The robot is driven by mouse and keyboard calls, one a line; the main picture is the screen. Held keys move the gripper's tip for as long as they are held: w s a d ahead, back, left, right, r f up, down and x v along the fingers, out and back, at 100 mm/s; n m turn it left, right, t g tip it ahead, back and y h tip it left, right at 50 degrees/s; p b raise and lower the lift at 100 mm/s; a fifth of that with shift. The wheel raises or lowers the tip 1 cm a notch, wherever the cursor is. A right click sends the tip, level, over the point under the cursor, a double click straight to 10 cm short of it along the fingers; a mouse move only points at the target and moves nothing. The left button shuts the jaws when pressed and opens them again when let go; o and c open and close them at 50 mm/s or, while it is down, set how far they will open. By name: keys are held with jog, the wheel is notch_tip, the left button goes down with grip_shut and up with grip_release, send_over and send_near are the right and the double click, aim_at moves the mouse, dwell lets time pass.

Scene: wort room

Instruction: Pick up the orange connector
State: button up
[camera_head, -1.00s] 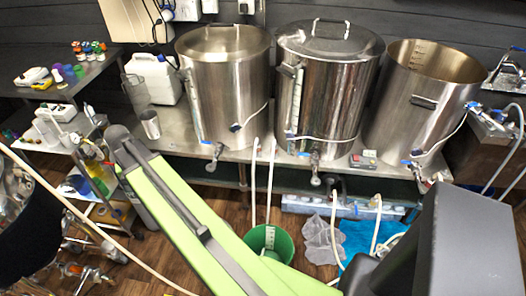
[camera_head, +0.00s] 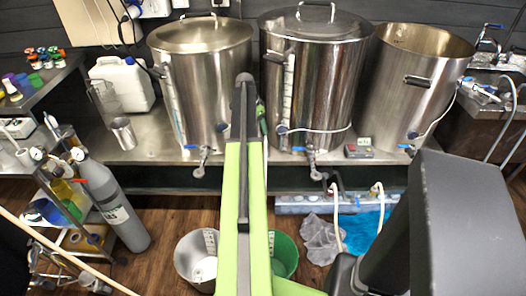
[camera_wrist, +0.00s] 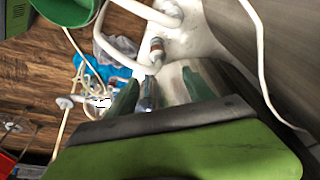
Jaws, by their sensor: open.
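I cannot pick out an orange connector for certain in either current view. In the wrist view a pale hose fitting (camera_wrist: 157,48) with a brownish band lies beyond my gripper; its colour is too unclear to name. My gripper (camera_wrist: 155,95) shows there as two dark green fingers, apart, with nothing clearly held between them. In the head view my green arm rises in the middle of the picture, before the gap between the left and middle kettles; my gripper cannot be made out there.
A left kettle (camera_head: 200,90), a middle kettle (camera_head: 312,85) and an open right kettle (camera_head: 415,90) stand on a steel bench (camera_head: 125,150). Below are a green bucket (camera_head: 285,252), a grey bucket (camera_head: 190,265) and a blue cloth (camera_head: 370,230). A gas cylinder (camera_head: 115,205) stands left.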

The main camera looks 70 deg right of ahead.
aim_at(266, 146)
jog(key=b+x, duration=0.2)
jog(key=x, duration=0.1)
jog(key=b+x, duration=0.6)
jog(key=x, duration=0.1)
jog(key=shift+w+a+f, duration=0.1)
jog(key=shift+w+a, duration=0.1)
jog(key=shift+w, duration=0.1)
jog(key=b+x, duration=0.6)
jog(key=shift+s+a, duration=0.1)
jog(key=shift+s, duration=0.15)
jog(key=shift+r, duration=0.3)
grip_shut()
